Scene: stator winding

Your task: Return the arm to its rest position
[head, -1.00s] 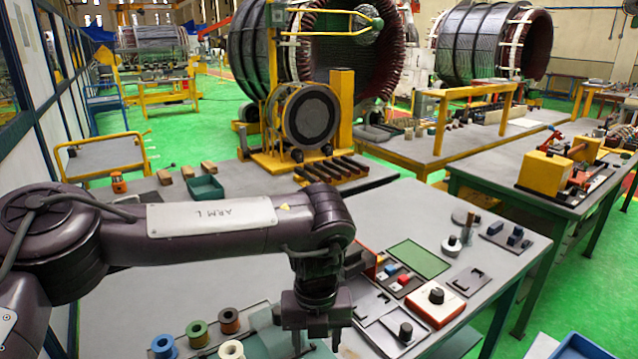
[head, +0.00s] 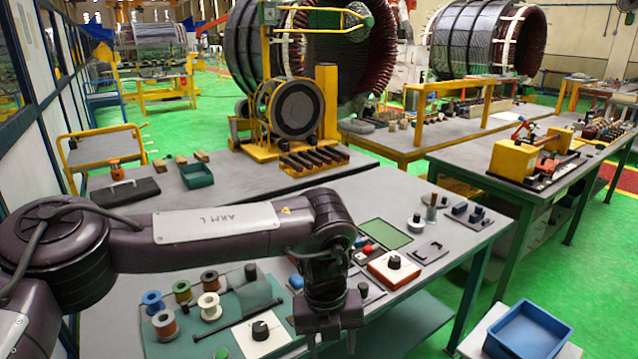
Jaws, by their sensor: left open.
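My left arm, marked "ARM L" (head: 215,222), reaches in from the left across the near workbench (head: 125,262). Its forearm is level, and the wrist hangs down at the bench's front. My left gripper (head: 331,343) points down, with its fingers apart and nothing seen between them. The fingertips run to the bottom edge of the picture. A white plate with a black knob (head: 260,331) lies just left of the gripper. My right gripper is not in view.
Several wire spools (head: 209,306) stand left of the gripper. A red-and-white box with a black knob (head: 394,264) and a green mat (head: 385,233) lie to its right. A blue tray (head: 529,330) stands at lower right.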

